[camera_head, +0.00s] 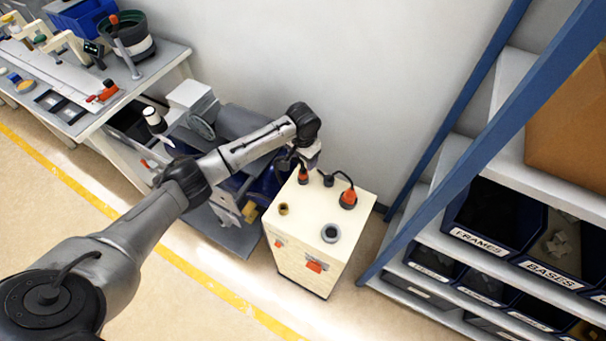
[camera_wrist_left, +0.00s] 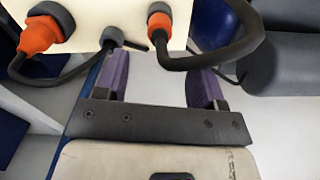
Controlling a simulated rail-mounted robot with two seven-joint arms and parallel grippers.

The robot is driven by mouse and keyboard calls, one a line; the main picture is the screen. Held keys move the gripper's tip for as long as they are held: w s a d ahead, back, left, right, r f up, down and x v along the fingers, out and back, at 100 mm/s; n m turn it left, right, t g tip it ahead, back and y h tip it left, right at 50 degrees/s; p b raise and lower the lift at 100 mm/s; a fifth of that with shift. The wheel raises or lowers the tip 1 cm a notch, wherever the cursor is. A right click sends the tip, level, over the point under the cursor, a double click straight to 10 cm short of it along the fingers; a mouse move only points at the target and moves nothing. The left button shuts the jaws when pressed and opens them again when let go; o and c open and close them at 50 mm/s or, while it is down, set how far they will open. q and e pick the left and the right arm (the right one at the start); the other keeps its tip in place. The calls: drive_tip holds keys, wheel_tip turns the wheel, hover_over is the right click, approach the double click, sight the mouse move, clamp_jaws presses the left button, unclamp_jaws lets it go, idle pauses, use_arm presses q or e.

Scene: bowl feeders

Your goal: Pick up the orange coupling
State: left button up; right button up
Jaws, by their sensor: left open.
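Two orange couplings with black cables are on top of a cream cabinet (camera_head: 308,222). One orange coupling (camera_head: 304,177) is at the cabinet's back left corner, just below my left gripper (camera_head: 305,157) in the head view. The other orange coupling (camera_head: 348,197) is near the back right. In the left wrist view the back left coupling (camera_wrist_left: 159,25) is ahead of the gap between the purple fingers, and the other coupling (camera_wrist_left: 40,35) is at the upper left. My left gripper (camera_wrist_left: 160,86) is open and empty, apart from both. The arm partly hides its fingers in the head view.
A grey ring (camera_head: 331,233) and a small brass part (camera_head: 283,209) sit on the cabinet's front half. A grey post (camera_wrist_left: 112,37) stands between the couplings. Blue-framed shelving (camera_head: 450,150) is to the right, and a workbench (camera_head: 165,60) to the left.

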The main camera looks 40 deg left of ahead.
sight(303, 169)
use_arm(q)
drive_tip(key=shift+f+b, duration=0.75)
drive_tip(key=shift+f, duration=3.3)
drive_tip(key=shift+c, duration=0.3)
drive_tip(key=c, duration=1)
